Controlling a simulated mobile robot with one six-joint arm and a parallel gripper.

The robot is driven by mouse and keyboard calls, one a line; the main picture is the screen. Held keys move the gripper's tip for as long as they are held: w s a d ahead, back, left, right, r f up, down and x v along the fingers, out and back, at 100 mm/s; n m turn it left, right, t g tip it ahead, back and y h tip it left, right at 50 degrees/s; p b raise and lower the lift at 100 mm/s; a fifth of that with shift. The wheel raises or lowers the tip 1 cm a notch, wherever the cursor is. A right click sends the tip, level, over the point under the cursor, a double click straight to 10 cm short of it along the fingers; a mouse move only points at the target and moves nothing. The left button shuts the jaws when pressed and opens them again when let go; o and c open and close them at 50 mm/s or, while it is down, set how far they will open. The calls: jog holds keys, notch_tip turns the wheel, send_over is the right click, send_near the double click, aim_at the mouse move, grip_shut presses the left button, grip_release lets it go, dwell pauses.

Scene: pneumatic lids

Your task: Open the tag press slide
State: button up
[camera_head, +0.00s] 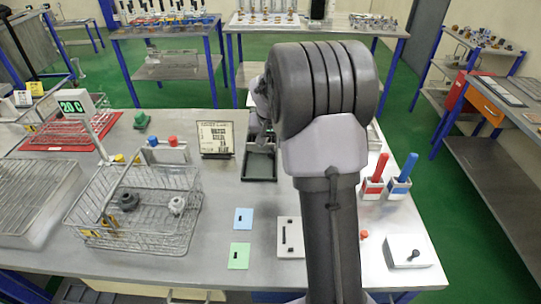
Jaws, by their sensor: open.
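My gripper (264,138) is open, small in the view and partly hidden behind my own arm. It points down over a dark, low, tray-like fixture (259,166) at the middle of the table. This fixture may be the tag press, but no label shows and I cannot make out its slide. The gripper overlaps the fixture's back edge in the picture; I cannot tell whether they touch.
A printed card stand (216,138) stands just left of the fixture. A wire basket (140,205) is farther left. Red (375,175) and blue (401,177) handles stand upright at right. A white box with a knob (405,252) and a slotted plate (290,237) lie nearer.

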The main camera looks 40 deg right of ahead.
aim_at(271, 153)
jog(key=b+x, duration=0.1)
jog(key=x, duration=0.5)
jog(key=shift+w+d+f+b, duration=0.15)
jog(key=shift+f+b, duration=0.2)
grip_shut()
dwell(1.0)
